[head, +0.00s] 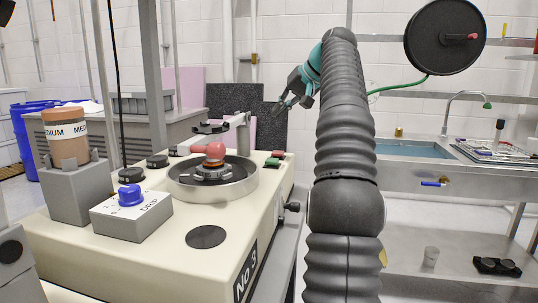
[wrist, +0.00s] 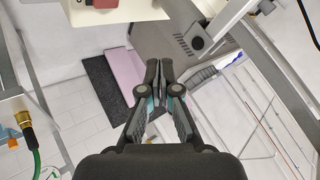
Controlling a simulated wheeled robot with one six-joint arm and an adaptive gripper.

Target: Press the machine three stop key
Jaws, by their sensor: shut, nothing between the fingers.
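The machine (head: 75,243) marked "No 3" is a cream bench unit on the left in the head view. A red key (head: 279,154) and a green key (head: 272,162) sit side by side near its far right corner. A red key (wrist: 103,3) also shows in the wrist view, cut by the top edge, on a cream surface (wrist: 135,12). My gripper (head: 278,108) is in the air above and beyond the keys, apart from them. In the wrist view its fingers (wrist: 159,66) are together and empty, pointing up the picture, with the red key up and left of the tips.
A round turntable (head: 240,184) with a red-knobbed part stands left of the keys. A grey drip box (head: 132,222) with a blue knob and a bottle (head: 68,150) stand further left. A sink bench (head: 420,150) is at the right. A post (head: 153,80) rises behind.

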